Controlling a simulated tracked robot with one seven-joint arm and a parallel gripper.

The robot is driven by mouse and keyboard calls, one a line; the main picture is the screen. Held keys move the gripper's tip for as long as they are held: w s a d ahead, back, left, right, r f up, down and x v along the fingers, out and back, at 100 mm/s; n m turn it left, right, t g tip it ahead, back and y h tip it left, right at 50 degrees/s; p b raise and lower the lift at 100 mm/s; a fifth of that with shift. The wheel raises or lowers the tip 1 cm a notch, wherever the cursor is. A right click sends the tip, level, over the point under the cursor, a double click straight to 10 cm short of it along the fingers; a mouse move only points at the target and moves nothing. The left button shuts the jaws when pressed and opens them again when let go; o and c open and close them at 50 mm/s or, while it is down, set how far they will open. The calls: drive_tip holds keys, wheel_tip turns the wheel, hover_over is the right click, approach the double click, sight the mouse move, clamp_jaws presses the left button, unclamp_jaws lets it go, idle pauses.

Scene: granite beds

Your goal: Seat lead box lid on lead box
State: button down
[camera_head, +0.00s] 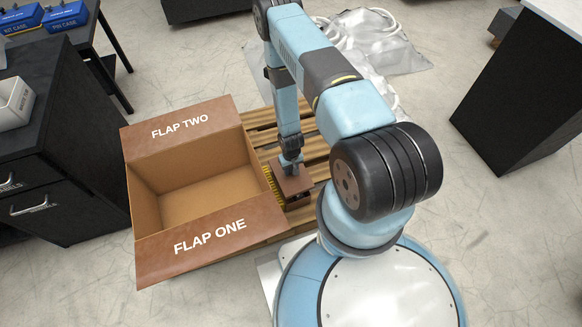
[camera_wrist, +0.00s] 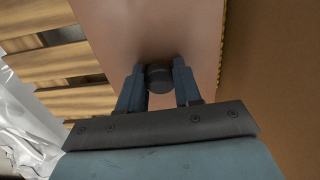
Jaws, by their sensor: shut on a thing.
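The lid is a flat brown plate (camera_head: 296,184) with a dark round knob (camera_wrist: 158,77) on top. My gripper (camera_head: 291,166) is shut on the knob, with one finger on each side of it in the wrist view. The plate lies right beside the open carton, over the pallet. A darker brown, partly hidden shape shows under the plate's near edge in the head view; I cannot tell if it is the lead box, or whether the plate touches it. The plate fills the upper middle of the wrist view.
An open cardboard carton (camera_head: 178,243) with flaps marked ONE and TWO stands left of my gripper, looking empty. A yellow toothed strip (camera_head: 270,186) runs between carton and plate. A wooden pallet (camera_head: 262,122) lies beneath. Dark cabinets (camera_head: 65,150) stand left; crumpled plastic lies behind.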

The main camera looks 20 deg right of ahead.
drive_tip(key=shift+f, duration=3.5)
drive_tip(key=shift+f, duration=0.8)
drive_tip(key=c, duration=0.7)
unclamp_jaws()
drive_tip(key=shift+r, duration=0.15)
wheel_tip(320, 180, up, 13)
drive_tip(key=shift+r, duration=0.2)
